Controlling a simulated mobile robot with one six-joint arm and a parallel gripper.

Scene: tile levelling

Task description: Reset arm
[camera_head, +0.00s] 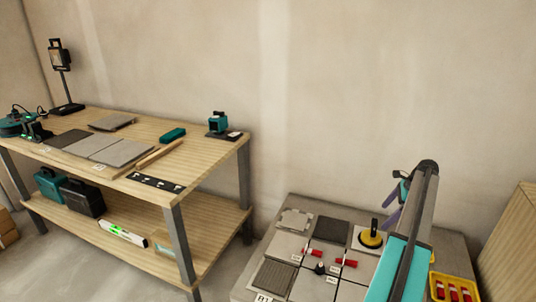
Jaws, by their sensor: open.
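My arm (410,245) rises at the right, a dark link with a teal cover. It bends at a dark joint near the top. My gripper (393,212) shows just left of the arm, with purple finger parts, partly hidden behind the link. It is open, and I see nothing held in it. It appears above the right side of the low tiled platform (245,288); its exact height is unclear.
The platform holds grey tiles, red clips (346,263) and a yellow-black suction cup (371,236). A yellow bin (453,287) with red pieces stands at right. A wooden workbench (200,158) with tiles and tools stands left. Bare wall lies behind.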

